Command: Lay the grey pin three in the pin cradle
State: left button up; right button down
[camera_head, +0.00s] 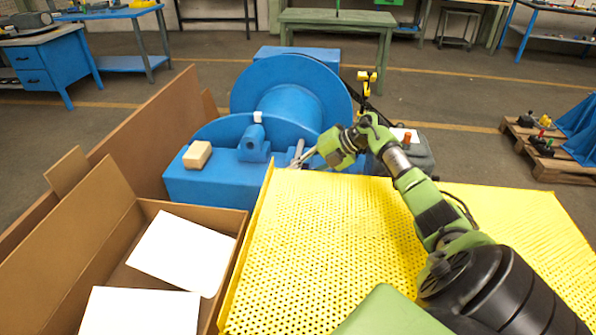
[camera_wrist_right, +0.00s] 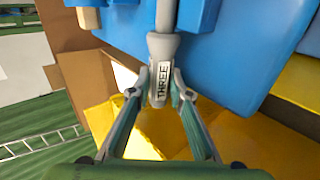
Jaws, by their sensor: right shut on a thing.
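The grey pin (camera_wrist_right: 164,55), with a label reading THREE on its thick end, is held between the fingertips of my right gripper (camera_wrist_right: 160,88). In the head view the pin (camera_head: 298,150) is small and points away from my right gripper (camera_head: 304,160), at the front of the blue machine (camera_head: 210,185). In the right wrist view the pin's thin shaft runs up between two blue blocks (camera_wrist_right: 198,14). I cannot tell whether it touches them, or which blue part is the pin cradle. My left gripper is not in view.
A yellow perforated platform (camera_head: 320,250) lies below my right arm. A cardboard box (camera_head: 145,210) with white sheets (camera_head: 180,252) stands at the left. A beige block (camera_head: 197,154) and a blue bracket (camera_head: 252,147) sit on the machine, before a large blue drum (camera_head: 285,95).

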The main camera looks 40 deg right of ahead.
dwell(0.4)
jog(key=c, duration=1.8)
grip_release()
jog(key=shift+s+f, duration=0.1)
jog(key=shift+f, duration=0.1)
jog(key=v, duration=1.2)
jog(key=shift+r, duration=0.25)
